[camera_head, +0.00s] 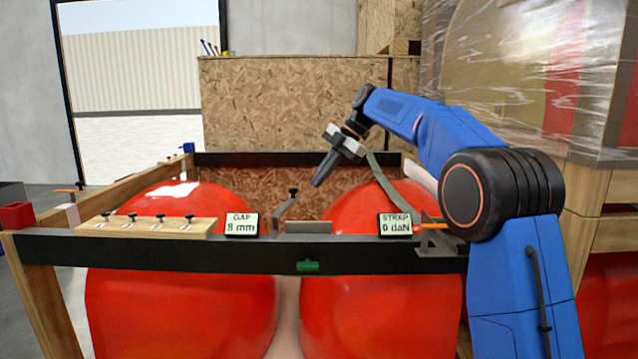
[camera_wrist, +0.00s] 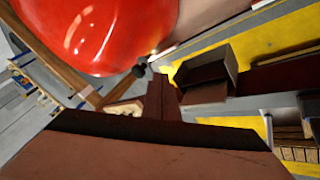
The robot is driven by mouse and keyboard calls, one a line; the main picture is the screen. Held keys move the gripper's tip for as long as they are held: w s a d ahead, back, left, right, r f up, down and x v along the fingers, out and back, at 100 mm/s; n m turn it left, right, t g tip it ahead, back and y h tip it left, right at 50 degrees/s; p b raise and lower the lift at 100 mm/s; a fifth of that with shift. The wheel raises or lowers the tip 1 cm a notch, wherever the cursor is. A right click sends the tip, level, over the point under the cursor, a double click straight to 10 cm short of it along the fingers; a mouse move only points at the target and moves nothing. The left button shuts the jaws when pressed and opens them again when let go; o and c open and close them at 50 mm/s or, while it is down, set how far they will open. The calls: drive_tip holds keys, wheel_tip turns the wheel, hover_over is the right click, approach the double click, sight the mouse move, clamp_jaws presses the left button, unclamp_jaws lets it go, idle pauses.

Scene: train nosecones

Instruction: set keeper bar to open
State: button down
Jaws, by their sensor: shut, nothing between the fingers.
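A bent grey bar with a black knob (camera_head: 288,203), which looks like the keeper bar, rises at a slant behind the dark front beam, between the two red nosecones. Its black knob also appears in the wrist view (camera_wrist: 139,70), just left of the fingertips. My gripper (camera_head: 316,184) is shut and empty, pointing down and left. Its tips are a little right of the knob in the head view and look apart from it. The shut fingers also show in the wrist view (camera_wrist: 162,82). The bar's lower end is partly hidden by the beam.
Red nosecones (camera_head: 168,280) and (camera_head: 385,290) fill the crate behind and below the dark beam (camera_head: 180,250). On the beam are a pegged wooden board (camera_head: 145,228), a gap sign (camera_head: 241,224) reading 8 mm and a strap sign (camera_head: 395,224) reading 0 daN. A strap (camera_head: 385,180) hangs right.

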drive_tip(key=w+v, duration=0.1)
drive_tip(key=v, duration=0.7)
drive_tip(key=s+d+f+m+t+h, duration=0.1)
drive_tip(key=s+d+f+m, duration=0.1)
drive_tip(key=s+d+m, duration=0.45)
drive_tip(key=s+d+f+m+t+h, duration=0.1)
drive_tip(key=s+f+m, duration=0.15)
drive_tip(key=s, duration=0.65)
drive_tip(key=s+d+f+m+t+h, duration=0.1)
drive_tip(key=s+d+f+m, duration=0.1)
drive_tip(key=s+d+m, duration=0.45)
drive_tip(key=s+d+f+m+h, duration=0.1)
drive_tip(key=s+d+f+m, duration=0.1)
drive_tip(key=s+f, duration=0.6)
drive_tip(key=s+d+f+m+t+h, duration=0.1)
drive_tip(key=s+d+f+m, duration=0.2)
drive_tip(key=s+f+m, duration=0.2)
drive_tip(key=s+d+f+m+h, duration=0.1)
drive_tip(key=s+f+m, duration=0.3)
drive_tip(key=s+f, duration=0.8)
drive_tip(key=s+d, duration=0.1)
drive_tip(key=s, duration=0.3)
drive_tip(key=shift+s+d+t+h, duration=0.25)
drive_tip(key=shift+t+h, duration=0.05)
drive_tip(key=shift+h, duration=0.1)
drive_tip(key=shift+a, duration=0.1)
